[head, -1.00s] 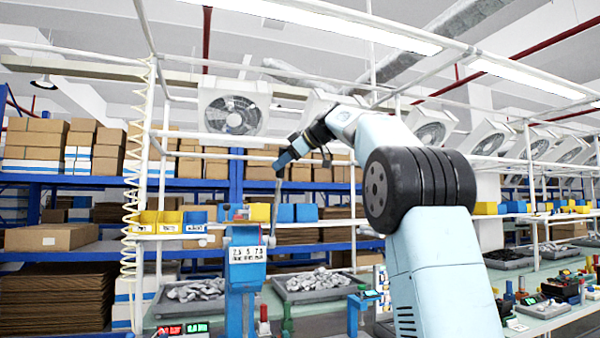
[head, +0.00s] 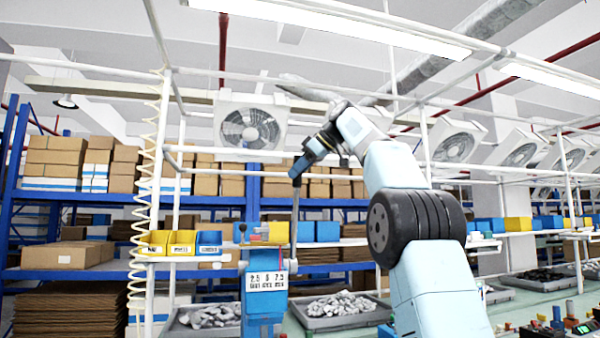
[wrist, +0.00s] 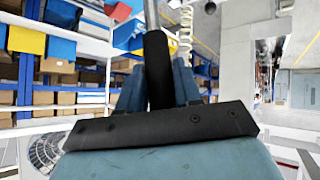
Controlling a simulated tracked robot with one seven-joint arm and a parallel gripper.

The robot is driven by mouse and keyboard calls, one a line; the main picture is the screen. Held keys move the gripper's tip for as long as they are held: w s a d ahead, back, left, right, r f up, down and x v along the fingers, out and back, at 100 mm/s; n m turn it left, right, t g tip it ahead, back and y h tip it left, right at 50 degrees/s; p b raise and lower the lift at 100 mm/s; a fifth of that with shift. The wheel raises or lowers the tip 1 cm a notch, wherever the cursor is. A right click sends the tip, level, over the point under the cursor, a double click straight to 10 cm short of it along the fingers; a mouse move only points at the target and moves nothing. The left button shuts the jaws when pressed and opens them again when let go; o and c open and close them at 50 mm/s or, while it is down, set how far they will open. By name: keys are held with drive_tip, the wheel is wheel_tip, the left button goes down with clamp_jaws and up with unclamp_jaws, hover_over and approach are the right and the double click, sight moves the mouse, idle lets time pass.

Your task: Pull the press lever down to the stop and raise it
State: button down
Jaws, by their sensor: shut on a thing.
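The blue press (head: 265,325) stands on the bench at lower centre in the head view, with a white numbered label on its front. Its lever (head: 295,225) is a thin metal rod rising almost upright from the press's right side. My gripper (head: 297,175) is at the lever's top end, well above the press. In the wrist view the lever's black handle (wrist: 157,65) sits between the blue fingers of my gripper (wrist: 158,85), which is shut on it. The metal rod runs on from the handle out of the top of the picture. The press's base is cut off below.
Grey trays of metal parts (head: 345,312) stand on the bench beside the press. A white frame post (head: 157,200) with a coiled hose is to the left. Small yellow and blue bins (head: 181,243) sit behind. Open air surrounds the lever.

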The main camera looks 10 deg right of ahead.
drive_tip(key=shift+w+a+f, duration=0.1)
drive_tip(key=shift+a+f, duration=0.05)
drive_tip(key=shift+a, duration=0.15)
drive_tip(key=c, duration=1.2)
unclamp_jaws()
drive_tip(key=shift+o, duration=0.7)
drive_tip(key=shift+w+a, duration=0.1)
drive_tip(key=shift+a, duration=0.05)
drive_tip(key=shift+o, duration=1.1)
drive_tip(key=shift+d, duration=0.35)
drive_tip(key=shift+s+d, duration=0.1)
drive_tip(key=shift+s, duration=0.1)
drive_tip(key=s+d+r, duration=0.3)
drive_tip(key=s+d, duration=0.7)
drive_tip(key=d, duration=0.2)
drive_tip(key=shift+a+r, duration=0.1)
